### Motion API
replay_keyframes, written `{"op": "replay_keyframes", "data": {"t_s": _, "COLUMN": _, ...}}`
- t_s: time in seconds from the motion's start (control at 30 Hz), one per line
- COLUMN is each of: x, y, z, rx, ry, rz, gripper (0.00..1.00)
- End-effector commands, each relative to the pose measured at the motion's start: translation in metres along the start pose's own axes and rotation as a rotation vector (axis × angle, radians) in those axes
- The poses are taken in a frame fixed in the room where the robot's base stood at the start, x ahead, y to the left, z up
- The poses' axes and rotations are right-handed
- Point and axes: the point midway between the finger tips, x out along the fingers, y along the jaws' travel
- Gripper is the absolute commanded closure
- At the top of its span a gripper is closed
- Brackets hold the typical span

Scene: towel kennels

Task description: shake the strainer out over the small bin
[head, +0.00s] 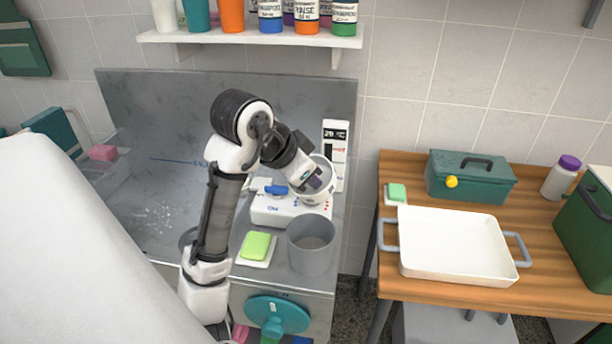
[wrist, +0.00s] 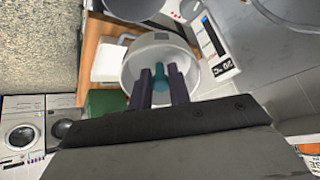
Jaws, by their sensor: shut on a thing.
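A white round strainer (head: 325,184) is at my gripper (head: 314,182), above the counter and behind the small bin. In the wrist view the strainer (wrist: 146,52) shows as a round bowl beyond my gripper (wrist: 160,76). My dark fingers are closed around a teal piece (wrist: 160,77), which looks like its handle. What lies inside the strainer is too small to tell. The small grey bin (head: 311,262) stands upright at the counter's front right, apart from the strainer. Its visible inside looks empty.
A white device with a blue knob (head: 278,189) sits behind the bin, beside a green sponge (head: 257,245). A white upright unit with a display (head: 335,145) stands behind the strainer. At right, a wooden table (head: 455,302) carries a white tray (head: 415,274) and a teal toolbox (head: 463,184).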

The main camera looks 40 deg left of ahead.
Motion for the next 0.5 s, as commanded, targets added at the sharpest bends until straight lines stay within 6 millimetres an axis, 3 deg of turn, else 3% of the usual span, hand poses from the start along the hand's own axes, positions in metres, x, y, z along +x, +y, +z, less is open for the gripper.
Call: {"op": "replay_keyframes", "data": {"t_s": 0.5, "x": -0.012, "y": -0.004, "z": -0.015, "rx": -0.011, "ry": -0.309, "rz": 0.077, "gripper": 1.0}}
